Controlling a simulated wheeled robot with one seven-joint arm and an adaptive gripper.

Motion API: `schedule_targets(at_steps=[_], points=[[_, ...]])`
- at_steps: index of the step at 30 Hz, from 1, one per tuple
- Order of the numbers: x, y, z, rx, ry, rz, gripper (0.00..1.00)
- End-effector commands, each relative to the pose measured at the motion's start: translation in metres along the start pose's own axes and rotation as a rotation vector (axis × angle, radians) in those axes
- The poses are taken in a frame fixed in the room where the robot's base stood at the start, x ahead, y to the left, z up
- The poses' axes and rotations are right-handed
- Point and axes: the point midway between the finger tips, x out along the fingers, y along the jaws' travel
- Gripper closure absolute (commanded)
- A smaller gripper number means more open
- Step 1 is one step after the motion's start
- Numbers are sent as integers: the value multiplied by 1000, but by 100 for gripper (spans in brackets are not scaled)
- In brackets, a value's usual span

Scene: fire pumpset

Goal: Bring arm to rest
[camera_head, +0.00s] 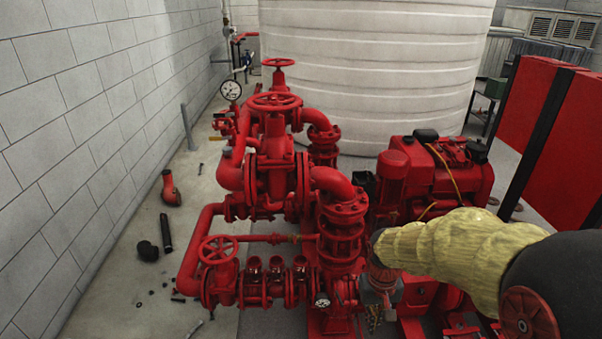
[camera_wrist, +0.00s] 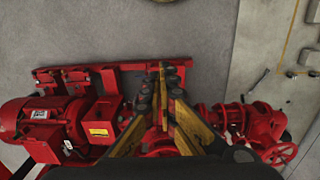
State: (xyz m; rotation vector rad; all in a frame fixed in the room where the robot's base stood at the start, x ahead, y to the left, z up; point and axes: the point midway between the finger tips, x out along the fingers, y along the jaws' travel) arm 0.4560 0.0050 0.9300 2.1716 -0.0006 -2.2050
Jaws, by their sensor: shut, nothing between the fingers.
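My arm (camera_head: 460,250), in a yellow sleeve with a dark link behind it, reaches in from the right in the head view. It hangs over the right part of the red pumpset (camera_head: 275,160). My gripper (camera_wrist: 158,70) shows in the wrist view, its yellow and black fingers meeting at the tips with nothing held. It points down over the red machinery, and I cannot tell how far above it. In the head view the fingers cannot be made out clearly.
A red motor (camera_wrist: 35,125) lies left of the fingers and red valve piping (camera_wrist: 250,125) right of them in the wrist view. A large white tank (camera_head: 375,70) stands behind the pumpset. Red panels (camera_head: 560,140) stand at right. Loose parts lie on the left floor (camera_head: 150,285).

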Motion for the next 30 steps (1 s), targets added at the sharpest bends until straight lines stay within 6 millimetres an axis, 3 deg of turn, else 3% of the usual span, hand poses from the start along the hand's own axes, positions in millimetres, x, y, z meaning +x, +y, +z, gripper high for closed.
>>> schedule_targets(at_steps=[1, 6, 15, 19, 24, 30], points=[[-19, 1, 15, 0, 19, -3, 100], [-68, 2, 64, 2, 77, -14, 100], [-131, 2, 136, 21, 251, -28, 100], [-156, 3, 154, 30, 356, -29, 100], [-187, 5, 161, 37, 470, -26, 100], [-197, 6, 164, 40, 507, -25, 100]])
